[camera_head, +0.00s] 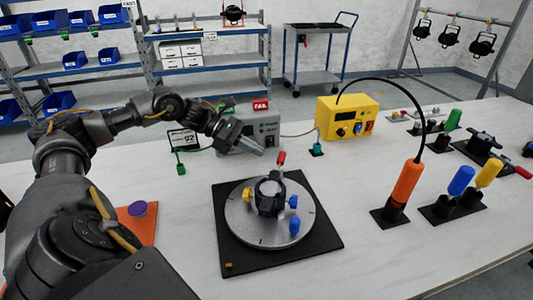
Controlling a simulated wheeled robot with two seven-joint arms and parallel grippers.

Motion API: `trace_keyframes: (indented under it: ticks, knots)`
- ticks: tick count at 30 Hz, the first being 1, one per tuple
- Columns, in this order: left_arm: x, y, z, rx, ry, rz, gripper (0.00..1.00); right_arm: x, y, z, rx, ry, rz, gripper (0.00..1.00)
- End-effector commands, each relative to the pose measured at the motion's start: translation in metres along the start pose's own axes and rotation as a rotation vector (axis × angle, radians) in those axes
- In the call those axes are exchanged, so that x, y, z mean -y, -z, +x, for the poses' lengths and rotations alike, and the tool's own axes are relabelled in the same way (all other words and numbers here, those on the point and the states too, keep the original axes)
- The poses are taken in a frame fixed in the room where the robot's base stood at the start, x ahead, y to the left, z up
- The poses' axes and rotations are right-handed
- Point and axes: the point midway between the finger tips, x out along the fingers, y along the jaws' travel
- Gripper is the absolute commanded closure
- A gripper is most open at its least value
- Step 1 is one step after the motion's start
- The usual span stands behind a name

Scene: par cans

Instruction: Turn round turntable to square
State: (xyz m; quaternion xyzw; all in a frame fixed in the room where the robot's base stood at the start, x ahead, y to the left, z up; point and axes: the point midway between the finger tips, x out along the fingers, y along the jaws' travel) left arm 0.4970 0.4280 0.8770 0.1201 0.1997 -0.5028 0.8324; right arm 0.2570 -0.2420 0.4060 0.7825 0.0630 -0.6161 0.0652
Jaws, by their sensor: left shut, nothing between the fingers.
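The turntable (250,232) is a round grey disc on a black square base (312,262), in the middle of the table. A dark upright fixture (268,195) stands at its centre. A yellow knob (247,194) and two blue pegs (294,226) sit on the disc, and a red-tipped pin (281,158) stands at its far edge. A small yellow mark (228,266) is at the base's near left corner. My left gripper (257,147) is shut and empty, above and beyond the disc's far side, apart from it. My right gripper is not in view.
A grey box (262,130) with a red label stands just behind my left gripper. A yellow power unit (348,118) is back right. An orange handle (405,184) and blue and yellow handles stand at right. An orange plate with a purple knob (138,209) is at left.

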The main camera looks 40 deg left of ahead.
Motion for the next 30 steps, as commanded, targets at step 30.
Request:
trace_keyframes:
  ticks: [30]
  knots:
    - [-0.001, 0.002, 0.039, 0.001, 0.011, 0.008, 1.0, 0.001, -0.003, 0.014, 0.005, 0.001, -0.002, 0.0]
